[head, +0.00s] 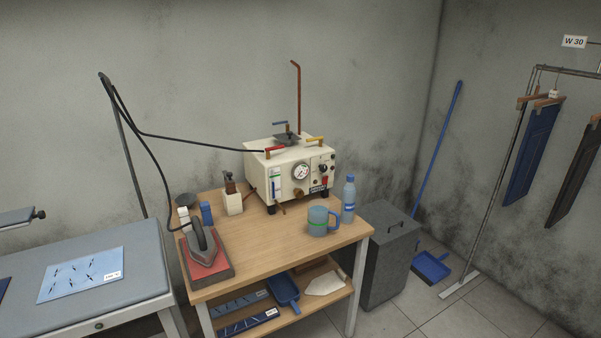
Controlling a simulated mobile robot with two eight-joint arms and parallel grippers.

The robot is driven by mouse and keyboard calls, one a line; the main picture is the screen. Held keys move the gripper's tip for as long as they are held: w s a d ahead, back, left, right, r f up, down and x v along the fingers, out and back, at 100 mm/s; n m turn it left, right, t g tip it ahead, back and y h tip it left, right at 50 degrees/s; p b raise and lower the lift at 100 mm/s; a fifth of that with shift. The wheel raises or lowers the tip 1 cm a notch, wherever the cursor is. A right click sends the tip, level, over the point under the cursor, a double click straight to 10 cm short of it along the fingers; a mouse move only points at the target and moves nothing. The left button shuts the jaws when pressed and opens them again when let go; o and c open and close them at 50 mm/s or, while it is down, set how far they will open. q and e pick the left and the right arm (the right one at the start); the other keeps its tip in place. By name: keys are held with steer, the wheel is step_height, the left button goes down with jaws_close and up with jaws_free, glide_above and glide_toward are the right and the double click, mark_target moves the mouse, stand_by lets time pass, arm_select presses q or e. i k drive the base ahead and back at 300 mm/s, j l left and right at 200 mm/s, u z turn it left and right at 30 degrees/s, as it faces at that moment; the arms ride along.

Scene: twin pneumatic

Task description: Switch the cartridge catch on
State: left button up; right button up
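I cannot pick out for certain which part is the cartridge catch. A cream boiler-like unit (290,172) stands at the back of the wooden table. Its front has a round gauge (301,171), a black knob (322,168), a small red part (324,181) and a brownish knob (298,193). Red (275,149) and yellow (315,139) handles sit on its top edges, and a blue handle (280,123) rises above the top. A white block with a brown top (233,200) stands left of the unit. Switch positions are too small to read. Neither gripper is in view.
An iron (202,246) rests on a red pad on the wooden table (262,250). A mug (320,220) and a bottle (349,199) stand at the right. A black hose (190,139) runs to the unit. A grey bin (388,258) stands right of the table.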

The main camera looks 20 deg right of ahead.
mark_target(228, 175)
steer(key=i, duration=0.55)
steer(key=i+l+u, duration=0.15)
steer(key=i, duration=0.35)
